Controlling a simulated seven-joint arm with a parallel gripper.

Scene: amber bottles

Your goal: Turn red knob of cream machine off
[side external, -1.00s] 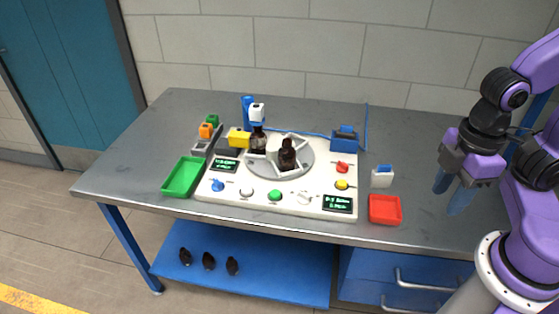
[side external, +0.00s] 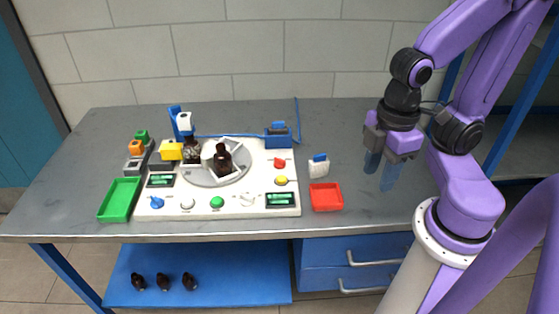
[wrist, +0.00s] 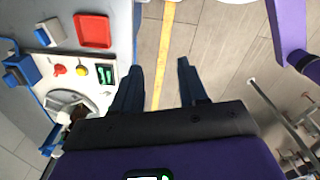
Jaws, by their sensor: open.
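The cream machine (side external: 240,207) is a flat panel on the grey table, with a round turntable and several coloured knobs. Its red knob (side external: 279,162) is at the right side, above the yellow knob (side external: 281,181). In the wrist view the red knob (wrist: 60,69) shows at the left, beside the yellow knob (wrist: 82,71). Two dark amber bottles stand on the machine, one (side external: 222,160) on the turntable and one (side external: 191,150) at its left edge. My gripper (side external: 380,172) is open and empty, pointing down, to the right of the machine and apart from it.
A red tray (side external: 326,197) and a small white-and-blue block (side external: 319,166) lie between the machine and my gripper. A green tray (side external: 120,200) is at the left. A blue block (side external: 278,136) stands behind the red knob. Several amber bottles stand on the blue lower shelf (side external: 230,277).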

